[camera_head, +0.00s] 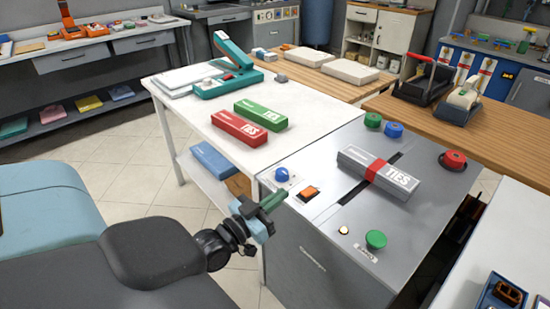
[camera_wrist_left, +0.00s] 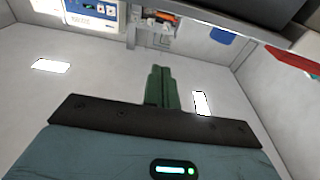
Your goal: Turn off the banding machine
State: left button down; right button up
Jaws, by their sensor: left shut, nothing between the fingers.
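The banding machine (camera_head: 322,240) is a grey metal cabinet with a dark slot across its top. A grey TIES box (camera_head: 400,184) with a red band lies over the slot. An orange rocker switch (camera_head: 309,192) sits at the top's left edge, beside a blue knob (camera_head: 282,175). A green button (camera_head: 375,240) is near the front and a red knob (camera_head: 453,160) at the far right corner. My left gripper (camera_head: 274,201) is shut and empty, just left of the orange switch, apart from it as far as I can tell. Its green fingers (camera_wrist_left: 162,88) show together in the left wrist view.
A white table (camera_head: 300,95) behind holds red (camera_head: 240,128) and green (camera_head: 261,115) TIES boxes and a teal press (camera_head: 228,78). A wooden counter (camera_head: 400,115) stands beyond the machine. A white surface (camera_head: 500,235) is at the right. Tiled floor is clear at the left.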

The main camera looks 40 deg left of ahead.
aim_at(295, 201)
pick_arm(q)
jog(key=w, duration=0.4)
jog(key=w+r, duration=0.1)
jog(key=w, duration=0.2)
jog(key=shift+w+d+r, duration=0.1)
jog(key=shift+d, duration=0.2)
notch_tip(295, 201, down, 3)
jog(key=shift+r, duration=0.15)
jog(key=shift+s+f, duration=0.35)
jog(key=shift+f, duration=0.4)
pick_arm(e)
jog(key=shift+s+f, duration=0.15)
jog(key=shift+s, duration=0.1)
jog(key=shift+w, duration=0.15)
